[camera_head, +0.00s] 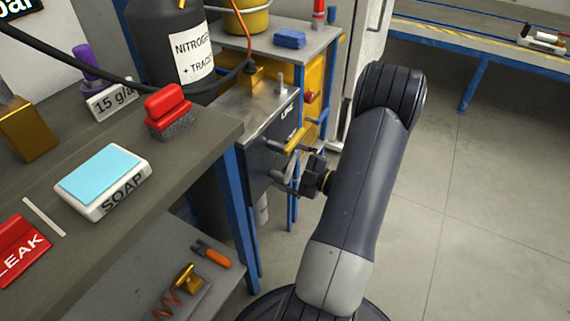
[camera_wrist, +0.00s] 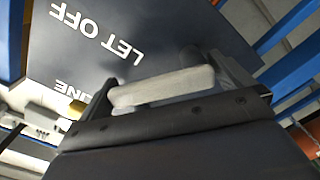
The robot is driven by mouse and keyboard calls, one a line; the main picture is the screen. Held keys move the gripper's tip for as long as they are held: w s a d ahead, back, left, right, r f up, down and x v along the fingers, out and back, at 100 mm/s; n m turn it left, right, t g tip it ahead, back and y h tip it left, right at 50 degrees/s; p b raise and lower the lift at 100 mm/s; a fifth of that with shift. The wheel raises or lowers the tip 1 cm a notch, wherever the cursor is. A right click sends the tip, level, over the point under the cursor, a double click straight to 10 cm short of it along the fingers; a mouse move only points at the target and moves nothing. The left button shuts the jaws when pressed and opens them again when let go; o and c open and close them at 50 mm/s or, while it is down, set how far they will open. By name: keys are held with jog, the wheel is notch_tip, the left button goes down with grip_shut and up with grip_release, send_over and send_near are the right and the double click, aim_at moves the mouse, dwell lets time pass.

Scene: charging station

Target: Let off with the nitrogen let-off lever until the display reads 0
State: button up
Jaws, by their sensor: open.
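A dark box (camera_head: 262,125) with a metal top stands beside the bench in the head view. In the wrist view its dark panel (camera_wrist: 165,30) carries the words "LET OFF", with part of another word ending in "NE" below. A pale grey lever (camera_wrist: 165,88) lies slanted across the wrist view, between the fingers of my gripper (camera_wrist: 160,78). The gripper is open around the lever; I cannot tell whether either finger touches it. In the head view my gripper (camera_head: 293,178) is at the box's front, below a brass-yellow lever (camera_head: 296,143). I see no readable display.
The bench (camera_head: 215,130) at left holds a soap box (camera_head: 103,180) and a red stamp (camera_head: 168,108). Blue legs (camera_head: 235,200) stand near my arm. The floor (camera_head: 480,200) at right is clear.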

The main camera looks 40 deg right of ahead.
jog(key=p+v, duration=0.1)
jog(key=v, duration=0.9)
